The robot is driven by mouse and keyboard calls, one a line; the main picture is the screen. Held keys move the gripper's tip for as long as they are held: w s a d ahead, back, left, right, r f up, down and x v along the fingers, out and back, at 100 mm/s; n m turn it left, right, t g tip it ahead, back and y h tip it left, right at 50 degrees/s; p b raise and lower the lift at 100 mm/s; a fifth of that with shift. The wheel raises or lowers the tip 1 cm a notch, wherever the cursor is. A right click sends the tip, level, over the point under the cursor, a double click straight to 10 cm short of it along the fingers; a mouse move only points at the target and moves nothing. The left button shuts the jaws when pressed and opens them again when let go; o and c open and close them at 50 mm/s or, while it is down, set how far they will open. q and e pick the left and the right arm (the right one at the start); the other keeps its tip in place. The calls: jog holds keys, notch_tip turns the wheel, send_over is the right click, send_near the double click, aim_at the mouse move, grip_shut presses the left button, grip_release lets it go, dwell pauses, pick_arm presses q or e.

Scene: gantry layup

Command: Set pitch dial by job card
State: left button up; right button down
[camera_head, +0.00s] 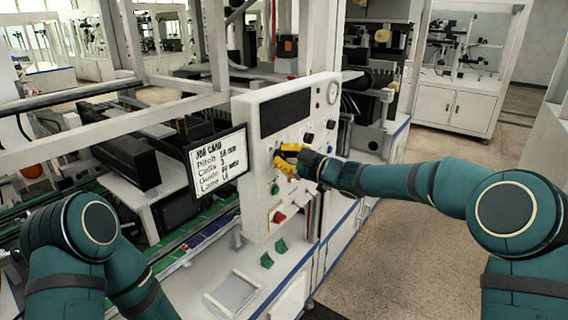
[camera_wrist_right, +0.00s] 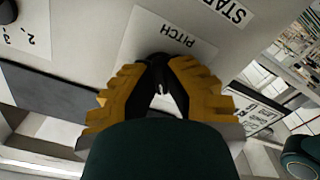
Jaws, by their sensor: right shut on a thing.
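The control panel (camera_head: 258,205) is a white upright box with a dark screen. The job card (camera_head: 217,163) hangs at its left; it lists Pitch, Cells, Guide and Lane, but the values are too small to read surely. My right gripper (camera_head: 285,161) reaches the panel front from the right. In the right wrist view its yellow fingers (camera_wrist_right: 160,84) are shut around a black dial (camera_wrist_right: 158,59) below the upside-down PITCH label (camera_wrist_right: 176,40). The fingers hide most of the dial, so its setting cannot be read. My left arm is at the lower left; its gripper is out of view.
A green button (camera_head: 274,189) and a red knob (camera_head: 279,217) sit low on the panel. Dark knobs (camera_head: 308,138) and a round gauge (camera_head: 332,93) are to the right. A START label (camera_wrist_right: 229,10) is near PITCH. A grey tray (camera_head: 233,293) lies below; floor (camera_head: 375,255) is clear at right.

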jog(key=shift+n+b, duration=0.45)
jog(key=shift+n, duration=0.45)
jog(key=c, duration=1)
grip_release()
jog(key=shift+a, duration=0.1)
jog(key=shift+c, duration=0.2)
jog(key=v, duration=1.2)
